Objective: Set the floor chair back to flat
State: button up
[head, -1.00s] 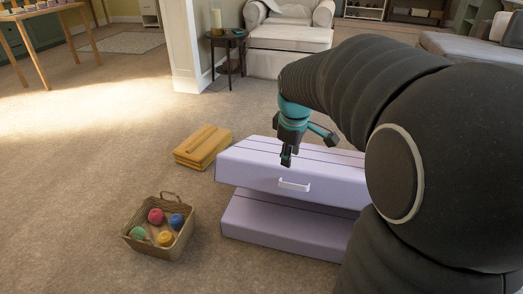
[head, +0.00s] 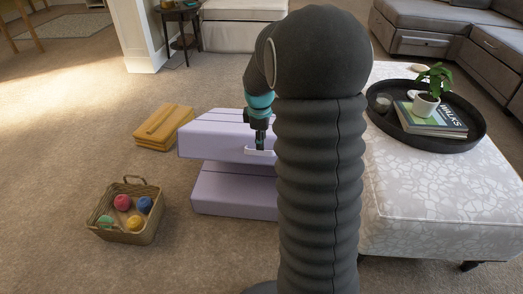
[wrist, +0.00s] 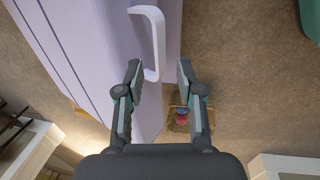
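The lavender floor chair (head: 222,140) lies on the carpet as two thick padded sections, the upper one over the lower one (head: 228,188) with a dark gap between them. A white strap-like handle is on the front face of the upper section; it shows clearly in the wrist view (wrist: 158,38) and is partly hidden behind my gripper in the head view. My gripper (wrist: 159,73) is open, its fingers on either side of the handle's near end in the wrist view. Whether they touch it I cannot tell. My arm hides the chair's right part in the head view.
A wicker basket (head: 128,233) with several coloured balls stands front left of the chair. A patterned ottoman (head: 425,215) with a dark tray (head: 462,143) stands close on the right. Carpet at left is open.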

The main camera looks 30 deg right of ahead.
aim_at(261, 153)
jog(key=shift+w+d+f+b, duration=0.15)
jog(key=shift+w+f+b, duration=0.05)
jog(key=shift+f, duration=1.1)
jog(key=shift+w+d+f+b, duration=0.1)
jog(key=shift+w+f+b, duration=0.1)
jog(key=shift+f, duration=1.05)
grip_shut()
